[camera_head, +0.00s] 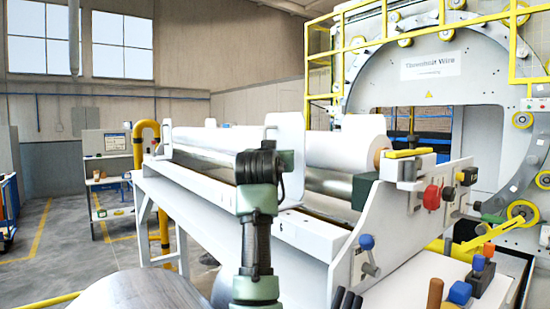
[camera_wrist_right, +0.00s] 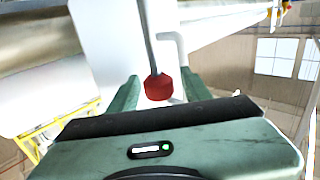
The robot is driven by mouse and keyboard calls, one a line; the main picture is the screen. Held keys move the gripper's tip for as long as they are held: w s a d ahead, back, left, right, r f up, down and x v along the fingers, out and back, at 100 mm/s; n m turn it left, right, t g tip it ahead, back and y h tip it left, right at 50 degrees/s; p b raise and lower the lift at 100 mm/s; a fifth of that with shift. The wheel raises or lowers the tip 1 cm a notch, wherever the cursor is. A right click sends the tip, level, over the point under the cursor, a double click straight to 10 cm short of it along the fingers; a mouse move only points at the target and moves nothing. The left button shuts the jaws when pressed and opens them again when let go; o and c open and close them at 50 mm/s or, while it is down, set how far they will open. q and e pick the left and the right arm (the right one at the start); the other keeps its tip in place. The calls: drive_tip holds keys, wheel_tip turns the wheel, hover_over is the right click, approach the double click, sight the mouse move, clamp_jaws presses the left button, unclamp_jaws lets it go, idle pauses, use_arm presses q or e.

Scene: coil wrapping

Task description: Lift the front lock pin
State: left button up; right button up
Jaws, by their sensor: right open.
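In the right wrist view, a red knob (camera_wrist_right: 158,88) sits on the end of a thin grey rod, beside a white plate (camera_wrist_right: 105,35). It looks like the head of the front lock pin. My right gripper (camera_wrist_right: 159,77) is open, its two green fingers apart on either side of the knob. Whether they touch it cannot be told. In the head view, my right gripper (camera_head: 284,160) is at the upright white plate (camera_head: 290,128) on the near side of the roll bench. The red knob is hidden there behind my wrist. My left gripper is not in view.
The white bench (camera_head: 300,238) carries long white rolls (camera_head: 345,148). At its right end are a red knob (camera_head: 432,197) and a blue-knobbed lever (camera_head: 367,242). The large wrapping ring (camera_head: 365,65) with yellow rails stands behind. Open floor lies at left.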

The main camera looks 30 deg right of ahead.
drive_tip(key=b+v, duration=0.3)
drive_tip(key=v, duration=0.4)
drive_tip(key=shift+d, duration=0.1)
